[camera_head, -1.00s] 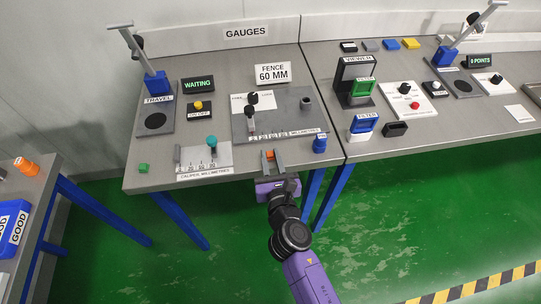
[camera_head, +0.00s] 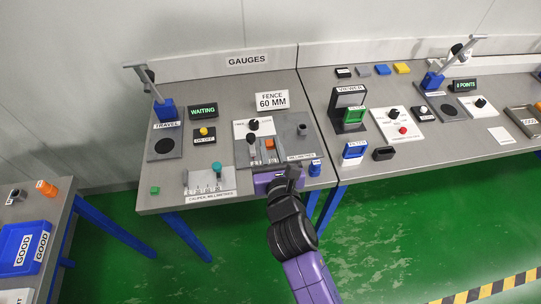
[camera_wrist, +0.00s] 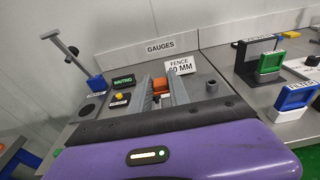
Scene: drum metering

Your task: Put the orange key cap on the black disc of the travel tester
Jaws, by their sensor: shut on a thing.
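The orange key cap (camera_head: 270,144) is between the fingertips of my gripper (camera_head: 263,152), which is shut on it. It also shows in the wrist view (camera_wrist: 160,87) between the grey fingers. My gripper is over the front of the grey fence plate on the bench; its exact height is hard to tell. The travel tester (camera_head: 165,126) stands at the left of the bench, with a blue post and a lever. Its black disc (camera_head: 164,146) lies bare on a grey base, to the left of my gripper. The wrist view shows the tester at the left (camera_wrist: 96,83).
The caliper plate (camera_head: 210,186) with a teal knob is left of my gripper. A green block (camera_head: 155,190) lies near the front edge. The WAITING display (camera_head: 203,110) and a yellow button (camera_head: 203,131) stand between the tester and the fence plate. A blue knob (camera_head: 315,168) is at right.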

